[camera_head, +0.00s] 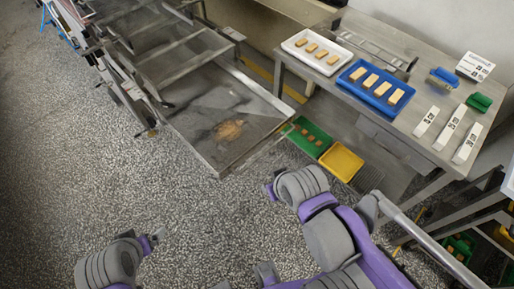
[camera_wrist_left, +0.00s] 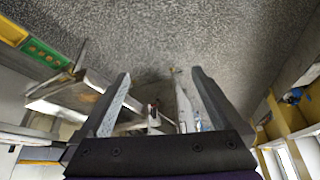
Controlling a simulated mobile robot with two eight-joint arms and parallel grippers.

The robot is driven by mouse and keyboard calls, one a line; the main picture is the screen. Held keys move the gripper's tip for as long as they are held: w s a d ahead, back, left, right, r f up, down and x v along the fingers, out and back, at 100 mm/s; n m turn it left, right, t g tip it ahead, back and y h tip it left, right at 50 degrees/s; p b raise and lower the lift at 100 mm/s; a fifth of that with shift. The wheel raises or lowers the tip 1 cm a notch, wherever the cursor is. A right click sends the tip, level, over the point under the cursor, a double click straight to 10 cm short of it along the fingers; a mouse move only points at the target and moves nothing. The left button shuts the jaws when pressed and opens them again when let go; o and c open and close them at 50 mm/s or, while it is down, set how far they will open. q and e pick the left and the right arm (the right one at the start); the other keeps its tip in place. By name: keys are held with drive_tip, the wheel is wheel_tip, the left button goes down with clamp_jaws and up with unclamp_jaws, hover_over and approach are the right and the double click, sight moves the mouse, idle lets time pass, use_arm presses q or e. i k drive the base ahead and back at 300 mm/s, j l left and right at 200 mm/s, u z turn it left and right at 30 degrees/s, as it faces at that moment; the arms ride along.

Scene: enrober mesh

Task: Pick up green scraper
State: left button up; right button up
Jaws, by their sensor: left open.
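A green tool (camera_head: 479,102), which looks like the scraper, lies on the steel table (camera_head: 425,150) at the right in the head view. It is near the back right, beside the white strips with printed codes. My left gripper (camera_wrist_left: 160,92) shows in the wrist view with its two fingers wide apart and nothing between them. It is away from the table and the green tool. In the head view, grey and purple links of both my arms show low in the picture. My right gripper's fingers are not visible.
A blue brush-like tool (camera_head: 443,78), a white tray (camera_head: 318,51) and a blue tray (camera_head: 375,88) with bars stand on the table. Green (camera_head: 307,137) and yellow (camera_head: 341,162) crates stand below. A steel machine (camera_head: 205,100) is at upper left. Speckled floor is clear at left.

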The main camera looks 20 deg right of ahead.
sight(478, 101)
drive_tip(key=z, duration=2.6)
